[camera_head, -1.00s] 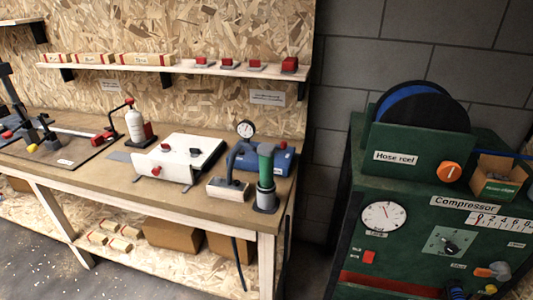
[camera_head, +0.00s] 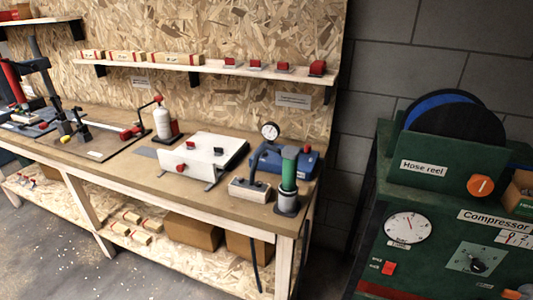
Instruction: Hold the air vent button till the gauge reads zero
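Neither of my grippers is in view. A small round white gauge (camera_head: 270,131) stands up at the back of a blue unit (camera_head: 300,158) on the workbench; its reading is too small to make out. A larger white dial (camera_head: 407,226) is on the front of the green compressor, with its needle pointing up and slightly left. Below that dial is a red switch or button (camera_head: 389,268). A white box (camera_head: 203,155) on the bench has red parts on its front. I cannot tell which of these is the air vent button, as the labels are illegible.
The wooden workbench (camera_head: 140,170) runs along the left wall, with a green cylinder (camera_head: 288,175) near its right end. The green compressor (camera_head: 430,262) carries a hose reel (camera_head: 450,135). A dark gap separates bench and compressor. Open floor (camera_head: 60,250) lies in front of the bench.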

